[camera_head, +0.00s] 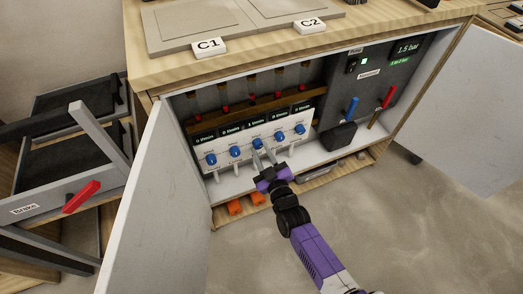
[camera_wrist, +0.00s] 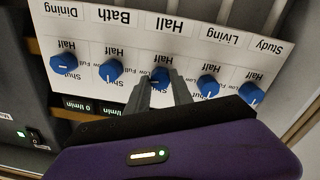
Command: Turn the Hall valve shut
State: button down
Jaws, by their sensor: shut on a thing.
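The Hall valve is the middle blue knob (camera_head: 257,143) in a row of several on a white panel in the open cabinet. In the wrist view, which is upside down, the Hall knob (camera_wrist: 159,76) sits under the word Hall. My gripper (camera_wrist: 163,84) has its two grey fingers closed on either side of this knob. In the head view my gripper (camera_head: 263,157) reaches the knob from the front. The fingers hide part of the knob and its scale, so its exact setting is hard to read. The display (camera_head: 257,123) above it seems to read 1 l/min.
Neighbouring blue knobs (camera_head: 235,152) (camera_head: 280,136) stand close on both sides. A blue lever (camera_head: 351,108) and a red lever (camera_head: 387,98) are further right, below a 1.5 bar display (camera_head: 406,48). Open cabinet doors (camera_head: 160,190) (camera_head: 460,120) flank the opening.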

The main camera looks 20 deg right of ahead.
jog(key=n, duration=0.4)
jog(key=shift+f+n, duration=0.1)
jog(key=shift+n, duration=0.3)
jog(key=n, duration=0.3)
jog(key=shift+d+n, duration=0.1)
jog(key=shift+n, duration=0.2)
jog(key=n+b, duration=0.1)
jog(key=n, duration=0.3)
jog(key=shift+n, duration=0.3)
jog(key=shift+n+y+b, duration=0.3)
jog(key=shift+n, duration=1.2)
jog(key=c, duration=1.1)
grip_release()
jog(key=shift+r, duration=0.2)
